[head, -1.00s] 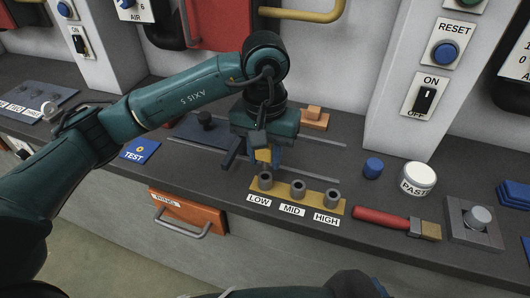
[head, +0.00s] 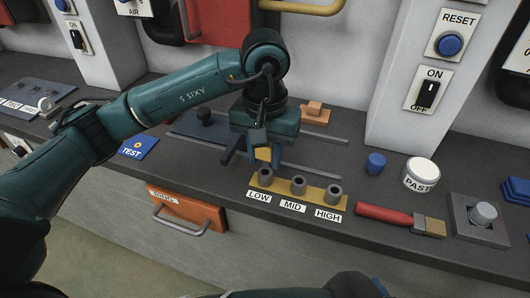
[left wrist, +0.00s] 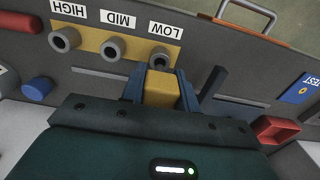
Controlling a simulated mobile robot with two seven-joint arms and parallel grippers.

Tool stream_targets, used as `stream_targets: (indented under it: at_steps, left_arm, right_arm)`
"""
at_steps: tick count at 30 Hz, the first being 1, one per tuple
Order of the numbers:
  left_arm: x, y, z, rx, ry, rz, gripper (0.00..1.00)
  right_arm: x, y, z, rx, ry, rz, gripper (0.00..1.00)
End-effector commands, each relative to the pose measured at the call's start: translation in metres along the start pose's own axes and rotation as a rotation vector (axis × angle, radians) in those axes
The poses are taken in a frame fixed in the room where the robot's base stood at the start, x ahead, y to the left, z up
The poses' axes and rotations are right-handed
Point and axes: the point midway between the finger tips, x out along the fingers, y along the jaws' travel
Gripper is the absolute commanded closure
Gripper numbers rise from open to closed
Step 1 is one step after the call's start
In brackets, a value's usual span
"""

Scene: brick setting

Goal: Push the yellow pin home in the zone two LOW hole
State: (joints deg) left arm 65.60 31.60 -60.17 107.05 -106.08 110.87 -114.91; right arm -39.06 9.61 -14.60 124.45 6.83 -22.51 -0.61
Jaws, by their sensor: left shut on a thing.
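My left gripper (head: 263,157) is shut on the yellow pin (head: 264,154), which shows as a yellow block between blue fingers. The left wrist view also shows the yellow pin (left wrist: 161,90) between the fingers. A tan plate (head: 282,194) carries three grey sockets in a row, labelled LOW, MID and HIGH. The LOW socket (head: 265,177) is directly by the fingertips; in the left wrist view the LOW socket (left wrist: 159,58) lies just beyond the pin. The pin's lower end is hidden, and I cannot tell whether it touches the socket. My right gripper is not in view.
A dark upright bar (left wrist: 212,84) stands close beside the fingers. A blue cap (head: 375,163), a paste tin (head: 420,174) and a red-handled brush (head: 398,219) lie to the right. An orange drawer (head: 187,213) is below the bench edge.

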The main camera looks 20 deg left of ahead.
Motion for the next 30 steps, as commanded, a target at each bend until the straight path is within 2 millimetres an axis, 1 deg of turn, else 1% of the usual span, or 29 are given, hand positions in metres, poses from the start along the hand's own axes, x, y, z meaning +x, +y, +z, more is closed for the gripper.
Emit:
stream_targets:
  at_steps: [3,19,30]
  left_arm:
    - [0.0013,-0.0001,0.0001,0.0,0.0,0.0,0.97]
    - [0.0001,-0.0001,0.0002,0.0,-0.001,0.0,0.97]
    - [0.001,-0.0002,-0.0002,0.0,0.001,0.0,0.97]
  right_arm:
    - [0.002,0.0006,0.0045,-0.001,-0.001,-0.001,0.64]
    - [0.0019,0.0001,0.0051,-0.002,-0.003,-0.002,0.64]
    - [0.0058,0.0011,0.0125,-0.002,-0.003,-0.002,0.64]
